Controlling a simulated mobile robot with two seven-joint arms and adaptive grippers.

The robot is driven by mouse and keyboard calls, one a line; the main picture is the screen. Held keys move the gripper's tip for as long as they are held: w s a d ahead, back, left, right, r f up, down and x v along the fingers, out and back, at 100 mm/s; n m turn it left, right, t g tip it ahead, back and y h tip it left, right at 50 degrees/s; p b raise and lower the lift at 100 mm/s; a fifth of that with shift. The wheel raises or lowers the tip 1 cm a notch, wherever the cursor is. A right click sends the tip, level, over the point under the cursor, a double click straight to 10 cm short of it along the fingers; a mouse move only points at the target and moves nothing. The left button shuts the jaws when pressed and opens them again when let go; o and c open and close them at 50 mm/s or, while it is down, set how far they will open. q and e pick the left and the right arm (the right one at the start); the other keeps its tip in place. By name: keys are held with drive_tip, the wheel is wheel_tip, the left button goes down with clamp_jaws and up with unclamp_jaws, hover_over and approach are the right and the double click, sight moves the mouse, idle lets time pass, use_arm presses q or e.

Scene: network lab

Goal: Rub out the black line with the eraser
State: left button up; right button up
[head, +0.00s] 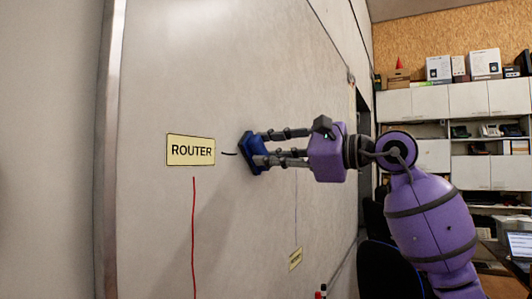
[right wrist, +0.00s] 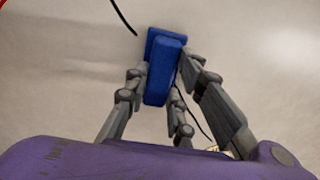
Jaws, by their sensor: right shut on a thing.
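The blue eraser (head: 250,153) is held against or very near the whiteboard, just right of the ROUTER label; contact is hard to tell. My right gripper (head: 262,148) is shut on it, and its fingers grip the eraser (right wrist: 162,75) in the right wrist view too. A short piece of black line (head: 229,154) shows between the label and the eraser. It also shows in the right wrist view (right wrist: 123,17), up and left of the eraser. A thin dark line (right wrist: 194,112) runs down right behind the fingers there; I cannot tell whether it belongs to the black line. My left gripper is out of view.
The yellow ROUTER label (head: 190,150) is on the board (head: 240,60). A red line (head: 193,240) runs down below it. A smaller yellow label (head: 295,259) sits lower right, under a thin faint line (head: 296,212). A dark chair (head: 385,268) and shelves (head: 435,155) stand at the right.

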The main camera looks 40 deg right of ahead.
drive_tip(key=shift+w+d+p, duration=1.25)
drive_tip(key=shift+w+d, duration=0.6)
drive_tip(key=shift+d, duration=2.6)
drive_tip(key=shift+w+d+p, duration=1.2)
drive_tip(key=shift+w+d, duration=0.6)
drive_tip(key=shift+d, duration=2.65)
drive_tip(key=shift+s+a+b, duration=0.3)
drive_tip(key=shift+s+a, duration=1.3)
drive_tip(key=shift+a, duration=2.25)
drive_tip(key=shift+s+a+b, duration=0.25)
drive_tip(key=shift+s+a, duration=1.3)
drive_tip(key=shift+a, duration=2.35)
drive_tip(key=shift+s+a+b, duration=0.3)
drive_tip(key=shift+s+a, duration=1.3)
drive_tip(key=shift+a, duration=2.25)
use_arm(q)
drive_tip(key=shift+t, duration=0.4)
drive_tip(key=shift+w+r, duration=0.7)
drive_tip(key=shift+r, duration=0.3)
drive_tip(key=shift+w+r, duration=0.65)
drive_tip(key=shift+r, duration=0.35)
use_arm(e)
drive_tip(key=shift+s+a, duration=0.35)
drive_tip(key=shift+a, duration=0.5)
drive_tip(key=shift+s+a, duration=0.35)
drive_tip(key=shift+a, duration=0.45)
